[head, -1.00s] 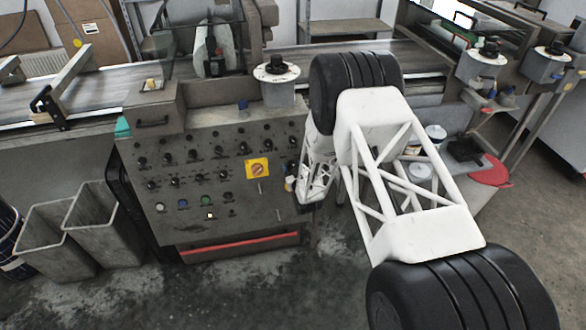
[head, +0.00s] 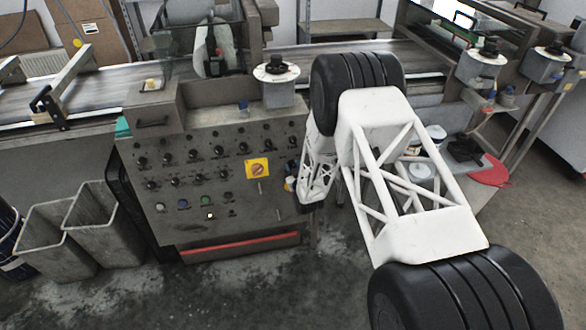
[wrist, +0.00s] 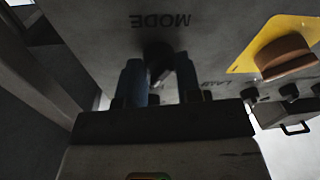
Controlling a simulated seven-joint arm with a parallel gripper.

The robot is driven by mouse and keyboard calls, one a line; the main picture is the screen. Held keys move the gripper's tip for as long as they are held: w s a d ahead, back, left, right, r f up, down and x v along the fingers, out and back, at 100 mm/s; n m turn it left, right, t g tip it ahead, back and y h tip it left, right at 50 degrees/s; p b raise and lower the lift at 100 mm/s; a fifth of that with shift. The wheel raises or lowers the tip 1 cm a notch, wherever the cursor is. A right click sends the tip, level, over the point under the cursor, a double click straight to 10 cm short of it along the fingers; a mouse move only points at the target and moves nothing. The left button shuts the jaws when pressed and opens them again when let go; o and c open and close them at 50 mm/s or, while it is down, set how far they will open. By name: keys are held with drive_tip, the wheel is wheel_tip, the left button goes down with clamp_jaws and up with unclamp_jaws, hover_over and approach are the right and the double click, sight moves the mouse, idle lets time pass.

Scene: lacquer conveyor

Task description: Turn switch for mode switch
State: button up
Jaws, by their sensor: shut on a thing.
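The mode switch is a dark knob (wrist: 157,54) on the grey control panel (wrist: 95,35), just beside the word MODE, which appears upside down in the wrist view. My gripper (wrist: 159,78) has its two blue-grey fingers on either side of this knob and is shut on it. The knob's lower part is partly hidden between the fingers, and I cannot tell its exact setting. In the head view, the panel (head: 225,222) stands left of my white arm, with my wrist near its right edge. The mode knob cannot be made out there.
A yellow plate with an orange rotary switch (head: 258,168) is on the panel, left of my wrist; it also shows at right in the wrist view (wrist: 285,55). Several black knobs and buttons cover the panel. Grey bins (head: 100,225) stand on the floor at left.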

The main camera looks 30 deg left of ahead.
drive_tip(key=n+g, duration=0.1)
drive_tip(key=n, duration=0.5)
drive_tip(key=n+g, duration=0.1)
drive_tip(key=n, duration=0.5)
drive_tip(key=shift+r+g, duration=0.1)
drive_tip(key=shift+g, duration=0.2)
drive_tip(key=o, duration=0.9)
drive_tip(key=shift+d, duration=0.15)
drive_tip(key=shift+v, duration=3.75)
drive_tip(key=shift+s+r, duration=0.1)
drive_tip(key=shift+r, duration=0.05)
